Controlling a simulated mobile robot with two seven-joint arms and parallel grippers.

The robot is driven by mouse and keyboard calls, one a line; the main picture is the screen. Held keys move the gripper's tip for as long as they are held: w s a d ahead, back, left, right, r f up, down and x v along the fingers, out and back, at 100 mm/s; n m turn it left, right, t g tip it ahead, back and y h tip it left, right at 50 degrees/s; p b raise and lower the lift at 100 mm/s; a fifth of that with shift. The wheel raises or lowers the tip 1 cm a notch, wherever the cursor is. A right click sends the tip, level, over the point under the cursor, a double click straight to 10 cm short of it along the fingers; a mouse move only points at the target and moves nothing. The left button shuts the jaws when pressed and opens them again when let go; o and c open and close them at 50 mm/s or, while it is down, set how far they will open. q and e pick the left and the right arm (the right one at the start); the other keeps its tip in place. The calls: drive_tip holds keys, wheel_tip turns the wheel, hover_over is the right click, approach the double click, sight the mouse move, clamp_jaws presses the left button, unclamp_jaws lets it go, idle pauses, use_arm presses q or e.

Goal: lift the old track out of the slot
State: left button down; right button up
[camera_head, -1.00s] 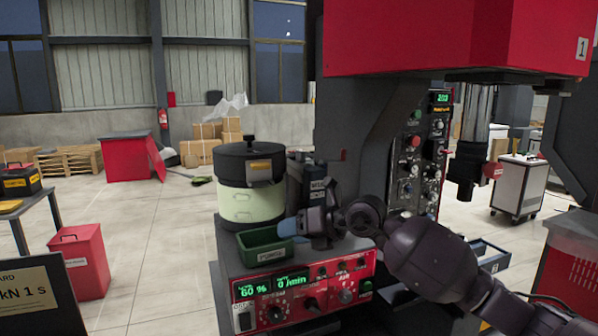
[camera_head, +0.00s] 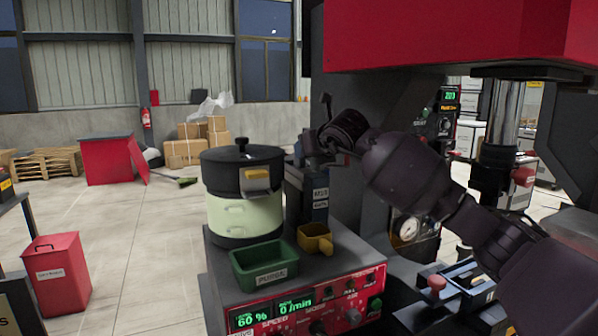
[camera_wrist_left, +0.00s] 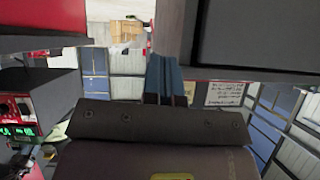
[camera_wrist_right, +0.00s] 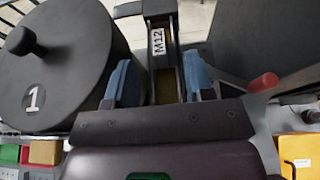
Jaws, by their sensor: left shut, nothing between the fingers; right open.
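A dark track piece with a white M12 label (camera_wrist_right: 158,42) shows in the right wrist view, beside the round black feeder lid (camera_wrist_right: 55,65). My right gripper (camera_wrist_right: 160,82) is open, its two blue fingertips on either side of the piece's near part; contact cannot be told. In the head view my right gripper (camera_head: 318,158) is over the top of the dark labelled block (camera_head: 306,195) beside the feeder bowl (camera_head: 243,205); its fingertips are unclear there. My left gripper (camera_wrist_left: 165,78) is shut and empty in the left wrist view, and outside the head view.
A green tray (camera_head: 264,268) and a small yellow cup (camera_head: 315,239) stand on the control box in front of the feeder. The red press overhead (camera_head: 440,35) and its ram (camera_head: 497,140) are to the right. A blue fixture (camera_head: 470,280) lies below my right arm.

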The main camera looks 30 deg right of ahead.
sight(300, 167)
drive_tip(key=shift+p+x, duration=0.3)
drive_tip(key=shift+x, duration=0.8)
drive_tip(key=shift+p+x, duration=0.35)
drive_tip(key=shift+x, duration=1.75)
use_arm(q)
drive_tip(key=shift+w+r, duration=0.3)
drive_tip(key=shift+r, duration=0.3)
drive_tip(key=shift+w+r, duration=0.3)
drive_tip(key=shift+r, duration=0.25)
use_arm(e)
drive_tip(key=shift+a+f, duration=0.1)
drive_tip(key=shift+s, duration=0.1)
drive_tip(key=shift+c, duration=0.2)
use_arm(q)
drive_tip(key=shift+s+f, duration=0.2)
drive_tip(key=shift+s, duration=0.1)
use_arm(e)
clamp_jaws()
